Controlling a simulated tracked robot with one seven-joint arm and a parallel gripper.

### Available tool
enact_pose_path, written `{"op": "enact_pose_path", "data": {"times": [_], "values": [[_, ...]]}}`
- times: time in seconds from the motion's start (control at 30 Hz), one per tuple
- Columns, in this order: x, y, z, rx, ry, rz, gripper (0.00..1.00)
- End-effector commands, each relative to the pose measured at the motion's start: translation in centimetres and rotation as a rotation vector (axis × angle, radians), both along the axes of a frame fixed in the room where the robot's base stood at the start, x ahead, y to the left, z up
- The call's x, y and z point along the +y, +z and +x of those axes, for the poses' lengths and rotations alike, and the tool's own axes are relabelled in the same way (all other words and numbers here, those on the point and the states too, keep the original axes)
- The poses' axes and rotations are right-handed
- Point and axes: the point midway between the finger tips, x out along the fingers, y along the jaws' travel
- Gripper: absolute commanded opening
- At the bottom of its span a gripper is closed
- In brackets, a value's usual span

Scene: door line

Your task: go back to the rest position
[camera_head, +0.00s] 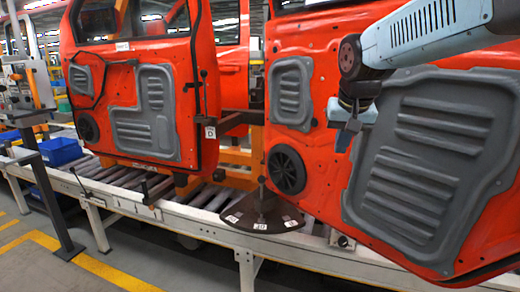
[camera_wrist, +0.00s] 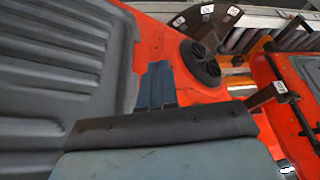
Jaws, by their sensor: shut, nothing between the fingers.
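My gripper (camera_head: 347,133) hangs in front of the red door on the right (camera_head: 314,90), between its small grey upper panel and its large grey panel (camera_head: 425,150). In the wrist view my gripper (camera_wrist: 158,84) shows its fingers side by side, shut and empty. The door's black round speaker (camera_wrist: 201,62) lies just past the fingertips in that view. In the head view the speaker (camera_head: 287,169) is below and left of my gripper. I cannot tell the exact gap between the fingers and the door.
A second red door (camera_head: 140,85) hangs to the left. A roller conveyor (camera_head: 200,195) runs below the doors, with a dark fan-shaped plate (camera_head: 262,212) carrying labels. A dark bracket (camera_head: 232,122) sits between the doors. A control post (camera_head: 48,190) and blue bins (camera_head: 60,151) stand at left.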

Motion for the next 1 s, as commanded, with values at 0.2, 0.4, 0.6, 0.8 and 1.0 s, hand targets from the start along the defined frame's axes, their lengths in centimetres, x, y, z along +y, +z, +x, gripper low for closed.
{"op": "enact_pose_path", "data": {"times": [0.2, 0.4, 0.6, 0.8, 1.0], "values": [[-2.4, -1.3, -6.6, -0.032, 0.04, -0.016, 0.0], [-3.8, -3.4, -11.9, -0.059, 0.078, -0.036, 0.0], [-4.4, -5.2, -15.1, -0.075, 0.108, -0.051, 0.0], [-4.6, -5.7, -15.9, -0.08, 0.115, -0.055, 0.0], [-4.6, -5.7, -15.9, -0.08, 0.115, -0.055, 0.0]]}}
